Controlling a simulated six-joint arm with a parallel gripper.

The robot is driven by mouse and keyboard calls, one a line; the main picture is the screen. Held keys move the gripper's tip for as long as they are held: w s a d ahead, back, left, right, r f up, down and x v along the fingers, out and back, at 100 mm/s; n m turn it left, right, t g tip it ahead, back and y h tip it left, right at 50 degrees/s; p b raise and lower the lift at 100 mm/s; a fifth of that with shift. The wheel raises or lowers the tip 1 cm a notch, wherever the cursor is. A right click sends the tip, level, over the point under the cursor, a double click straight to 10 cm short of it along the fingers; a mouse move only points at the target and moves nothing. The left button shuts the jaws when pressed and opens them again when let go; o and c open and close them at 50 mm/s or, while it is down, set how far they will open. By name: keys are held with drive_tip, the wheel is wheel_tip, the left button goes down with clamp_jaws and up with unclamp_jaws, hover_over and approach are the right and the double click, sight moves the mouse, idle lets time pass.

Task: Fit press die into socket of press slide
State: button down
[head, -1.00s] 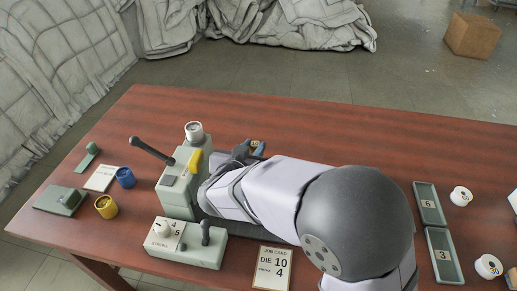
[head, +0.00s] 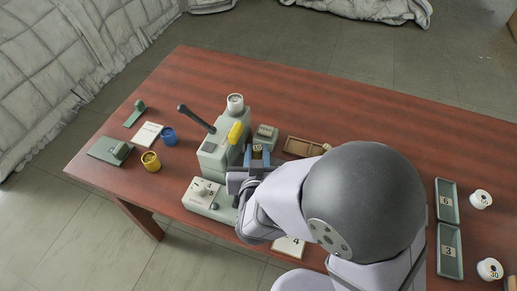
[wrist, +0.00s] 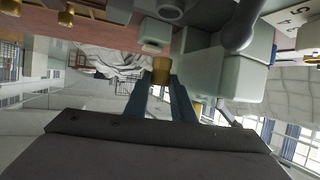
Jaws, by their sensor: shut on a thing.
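My gripper (head: 259,158) is shut on a small brass press die (head: 257,148), which carries a pale top label. In the wrist view the brass die (wrist: 161,71) sits between the two dark blue fingertips (wrist: 163,84). I cannot make out the slide's socket.
A stroke selector box (head: 207,199) stands in front of the press. A small green block (head: 265,135) and a wooden tray (head: 303,147) lie behind the gripper. Green trays (head: 450,247) and white spools lie right.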

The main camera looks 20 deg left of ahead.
drive_tip(key=shift+r, duration=0.1)
drive_tip(key=shift+f+b, duration=2.3)
drive_tip(key=shift+f, duration=0.65)
drive_tip(key=shift+f+b, duration=0.8)
drive_tip(key=shift+f, duration=0.45)
idle(0.5)
drive_tip(key=c, duration=1.4)
unclamp_jaws()
drive_tip(key=shift+c, duration=0.2)
